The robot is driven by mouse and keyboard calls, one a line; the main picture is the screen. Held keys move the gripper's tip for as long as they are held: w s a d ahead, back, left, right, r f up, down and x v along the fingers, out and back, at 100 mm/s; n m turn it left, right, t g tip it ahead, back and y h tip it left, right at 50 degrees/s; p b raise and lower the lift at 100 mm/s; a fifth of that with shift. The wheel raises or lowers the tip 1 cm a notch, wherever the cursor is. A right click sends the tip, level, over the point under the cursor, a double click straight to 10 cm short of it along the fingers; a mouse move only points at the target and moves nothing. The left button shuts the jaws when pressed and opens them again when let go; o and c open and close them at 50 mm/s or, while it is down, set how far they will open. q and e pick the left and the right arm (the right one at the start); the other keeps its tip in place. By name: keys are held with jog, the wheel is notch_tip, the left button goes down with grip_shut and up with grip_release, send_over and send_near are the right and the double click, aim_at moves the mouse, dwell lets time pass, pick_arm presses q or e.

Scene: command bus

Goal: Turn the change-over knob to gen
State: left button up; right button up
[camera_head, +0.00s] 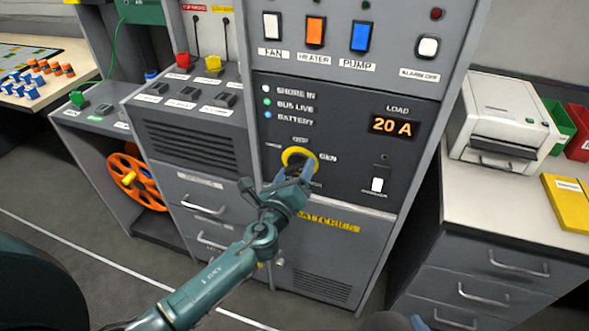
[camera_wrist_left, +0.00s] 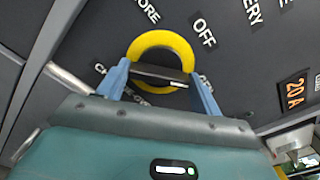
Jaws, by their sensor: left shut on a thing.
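The change-over knob, a yellow ring (camera_head: 298,151) with a dark grip bar, is on the dark front panel below the status lights. OFF is printed above it and GEN to its right. My left gripper (camera_head: 294,177) reaches it from below and hides its lower part. In the left wrist view, the blue fingers of my left gripper (camera_wrist_left: 161,80) are on both ends of the knob's grip bar (camera_wrist_left: 160,73), shut on it. The bar lies across the ring, its right end towards the partly hidden GEN label. I cannot tell which end is the pointer.
The load display (camera_head: 392,126) reads 20 A. A white switch (camera_head: 376,185) is right of the knob. Fan, heater (camera_head: 315,32) and pump switches are above. A white printer (camera_head: 507,120) stands on the right counter. A blue tip, likely my right gripper (camera_head: 417,322), shows at the bottom edge.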

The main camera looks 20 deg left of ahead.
pick_arm(q)
jog(key=shift+m, duration=0.6)
jog(key=o, duration=1)
jog(key=s, duration=1.3)
jog(key=shift+s+a+b, duration=0.1)
jog(key=shift+a+b, duration=0.1)
jog(key=shift+b, duration=0.15)
